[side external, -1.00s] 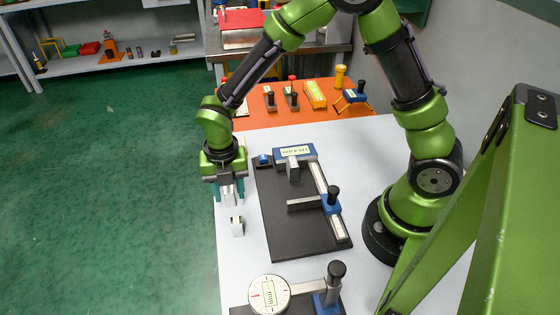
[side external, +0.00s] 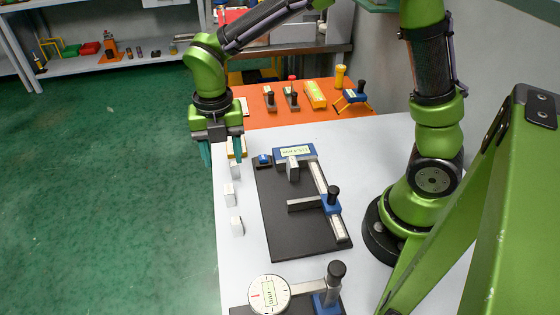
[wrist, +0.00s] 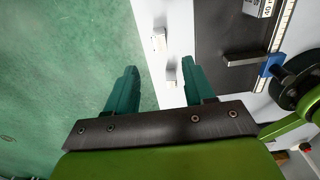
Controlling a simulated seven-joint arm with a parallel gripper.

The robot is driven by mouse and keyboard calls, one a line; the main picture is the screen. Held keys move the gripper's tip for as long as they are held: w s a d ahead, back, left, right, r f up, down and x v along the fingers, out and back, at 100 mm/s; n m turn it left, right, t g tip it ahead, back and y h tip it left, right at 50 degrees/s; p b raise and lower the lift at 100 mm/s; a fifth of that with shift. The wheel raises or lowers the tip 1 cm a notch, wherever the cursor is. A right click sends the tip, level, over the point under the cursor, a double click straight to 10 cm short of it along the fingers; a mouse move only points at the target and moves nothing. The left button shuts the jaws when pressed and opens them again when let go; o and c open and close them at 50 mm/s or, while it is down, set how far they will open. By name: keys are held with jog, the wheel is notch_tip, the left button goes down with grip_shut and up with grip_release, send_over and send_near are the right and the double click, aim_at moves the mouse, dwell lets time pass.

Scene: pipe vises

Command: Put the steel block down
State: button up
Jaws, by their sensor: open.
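Several small steel blocks stand along the left edge of the white table: a near one (side external: 237,226), a middle one (side external: 229,195) and a far one (side external: 236,171). I cannot tell which of them is the task's block. My gripper (side external: 223,158) is above the table's left edge, raised over the far end of the row, with its teal fingers apart and nothing held between them. In the wrist view, my gripper (wrist: 158,75) is open, and two pale blocks (wrist: 159,41) (wrist: 172,77) show on the white strip beyond and between the fingers.
A black plate with a blue-and-steel measuring slide (side external: 285,215) lies right of the blocks. A round dial gauge (side external: 269,294) is at the front. An orange mat (side external: 300,115) with several tools lies behind. The table's left edge drops to the green floor.

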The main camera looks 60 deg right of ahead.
jog(key=s+d+r+m+t+y, duration=0.1)
jog(key=s+d+r+m+t, duration=0.2)
jog(key=m, duration=1.2)
jog(key=s+d+r+m+t, duration=0.4)
jog(key=s+r+m, duration=0.5)
jog(key=m, duration=0.7)
jog(key=s+d, duration=0.1)
jog(key=d, duration=0.1)
jog(key=shift+d+y, duration=0.35)
jog(key=shift+y, duration=0.05)
